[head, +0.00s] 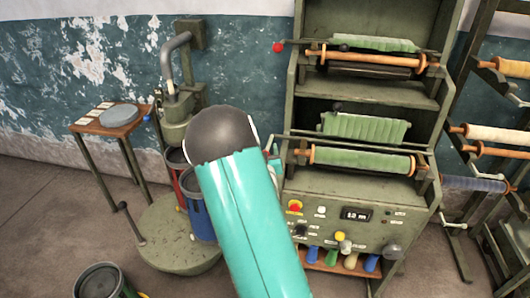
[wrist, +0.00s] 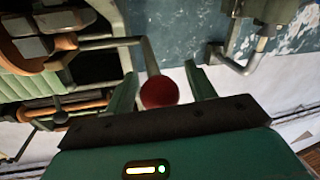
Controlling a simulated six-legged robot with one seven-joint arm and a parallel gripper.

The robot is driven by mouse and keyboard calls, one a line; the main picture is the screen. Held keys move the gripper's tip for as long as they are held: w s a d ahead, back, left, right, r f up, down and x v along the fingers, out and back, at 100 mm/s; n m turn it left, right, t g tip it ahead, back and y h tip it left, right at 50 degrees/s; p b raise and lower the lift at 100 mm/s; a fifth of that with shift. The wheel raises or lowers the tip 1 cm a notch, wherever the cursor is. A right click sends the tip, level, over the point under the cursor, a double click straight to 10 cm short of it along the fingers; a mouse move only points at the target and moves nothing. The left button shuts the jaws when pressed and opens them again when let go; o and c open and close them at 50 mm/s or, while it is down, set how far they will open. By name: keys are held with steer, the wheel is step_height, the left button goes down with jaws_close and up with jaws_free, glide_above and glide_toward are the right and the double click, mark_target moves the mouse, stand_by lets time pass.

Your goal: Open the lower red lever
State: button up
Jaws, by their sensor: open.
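In the wrist view a dark red ball knob (wrist: 159,92) on a metal rod sits between the two green fingers of my gripper (wrist: 161,70). The fingers stand apart, one on each side of the knob, with visible gaps. An upper red knob (head: 277,47) sticks out left from the upper roller bar of the green machine (head: 325,188), clear of my arm.
The machine carries green-covered rollers (head: 362,160) and a front control panel (head: 357,214). Left of my arm stand a green pump (head: 182,125), a blue bin (head: 200,215) and a small table (head: 107,122). A roller rack (head: 497,133) stands at right. Floor at left is partly free.

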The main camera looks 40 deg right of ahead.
jaws_close()
